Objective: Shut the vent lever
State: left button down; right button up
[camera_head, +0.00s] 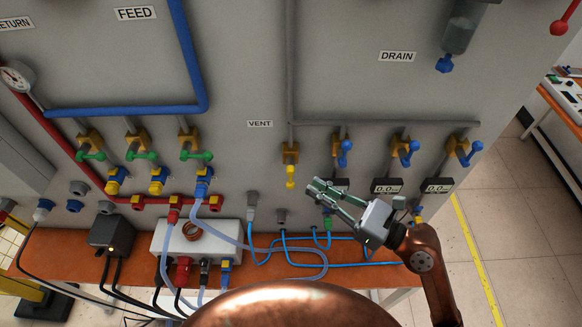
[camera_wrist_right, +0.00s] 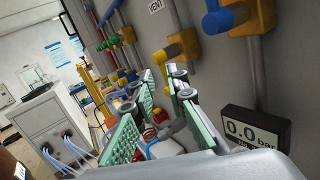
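The vent lever (camera_head: 290,176) is yellow and hangs straight down from its brass-coloured valve (camera_head: 290,152), under the VENT label on the grey panel. My right gripper (camera_head: 314,189) is just right of the lever and a little lower in the head view, pointing left. Its green-padded fingers (camera_wrist_right: 160,80) are apart with nothing between them. It does not appear to touch the lever. My left gripper is out of view.
Blue-handled drain valves (camera_head: 404,150) stand to the right, above pressure displays (camera_head: 387,186). Green-handled feed valves (camera_head: 138,147) are to the left. Blue hoses (camera_head: 300,247) run below my gripper near the orange bench (camera_head: 65,250).

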aim_at(290, 182)
jog(key=shift+n+g+h, duration=0.3)
jog(key=shift+n+h, duration=0.1)
jog(key=shift+n, duration=0.1)
jog(key=x, duration=0.2)
jog(key=f+p+x, duration=0.1)
jog(key=x, duration=0.2)
jog(key=f+p+x, duration=0.1)
jog(key=x, duration=0.2)
jog(key=shift+w, duration=0.15)
jog(key=shift+a, duration=0.15)
grip_shut()
jog(key=shift+w, duration=0.1)
